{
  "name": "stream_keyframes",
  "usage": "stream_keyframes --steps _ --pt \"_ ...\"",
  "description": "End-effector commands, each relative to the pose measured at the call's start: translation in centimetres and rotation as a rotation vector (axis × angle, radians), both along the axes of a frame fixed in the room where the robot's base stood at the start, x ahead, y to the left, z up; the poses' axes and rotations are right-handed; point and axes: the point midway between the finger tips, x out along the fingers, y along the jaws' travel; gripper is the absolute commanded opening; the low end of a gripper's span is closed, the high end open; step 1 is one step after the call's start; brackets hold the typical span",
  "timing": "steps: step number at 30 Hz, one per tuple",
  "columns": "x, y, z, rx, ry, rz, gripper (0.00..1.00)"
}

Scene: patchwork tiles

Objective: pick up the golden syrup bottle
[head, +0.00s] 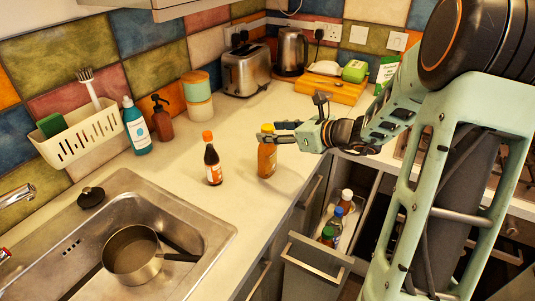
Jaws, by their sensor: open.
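An amber bottle with a yellow cap (267,158), which looks like the golden syrup bottle, stands upright on the counter near its front edge. My gripper (277,132) comes in from the right at the height of the bottle's upper part. Its fingers are open and point left, with their tips at or just beside the bottle's neck and cap. I cannot tell whether they touch it or how far they reach around it. No thing is visibly held.
A dark bottle with an orange cap (213,164) stands left of the amber one. The sink (205,222) holds a pot (133,254). An open drawer (316,256) with several bottles sits below the counter edge. A toaster (247,70) and kettle (291,52) stand behind.

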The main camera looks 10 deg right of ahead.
Motion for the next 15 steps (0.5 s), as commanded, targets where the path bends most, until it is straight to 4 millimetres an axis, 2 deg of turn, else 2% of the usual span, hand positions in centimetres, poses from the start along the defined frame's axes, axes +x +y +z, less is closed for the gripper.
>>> stream_keyframes --steps 1,6,13,15 --pt "0.5 0.6 -0.3 0.002 0.002 0.003 0.48" --pt "1.6 1.4 -0.9 0.0 0.0 0.001 0.48" --pt "1.7 1.4 -0.9 -0.001 0.0 0.0 0.48" --pt "1.7 1.4 -0.9 -0.001 0.0 0.0 0.4"
